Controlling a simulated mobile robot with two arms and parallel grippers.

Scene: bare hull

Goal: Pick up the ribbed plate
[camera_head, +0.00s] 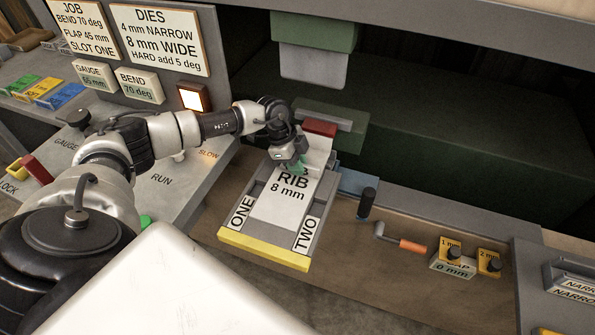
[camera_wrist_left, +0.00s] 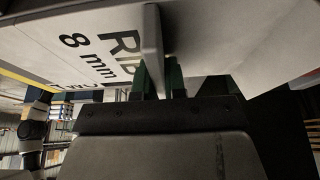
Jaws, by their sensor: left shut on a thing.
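The ribbed plate (camera_head: 281,211) is a pale plate marked "RIB 8 mm". In the head view it lies between the labels ONE and TWO on a grey bed with a yellow front edge (camera_head: 263,249). My left gripper (camera_head: 294,168) is over its far part and hides some of the lettering. In the left wrist view the plate (camera_wrist_left: 75,25) fills the top, and its upright rib (camera_wrist_left: 152,38) stands between my green fingertips (camera_wrist_left: 158,80). The gripper is shut on that rib. I cannot tell whether the plate is clear of the bed. My right gripper does not show.
A red block (camera_head: 320,127) and a grey bar are just behind the plate, under a hanging press tool (camera_head: 313,65). A black upright handle (camera_head: 366,203) and an orange-handled crank (camera_head: 410,245) are to the right. A sloped control panel (camera_head: 160,185) is on the left.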

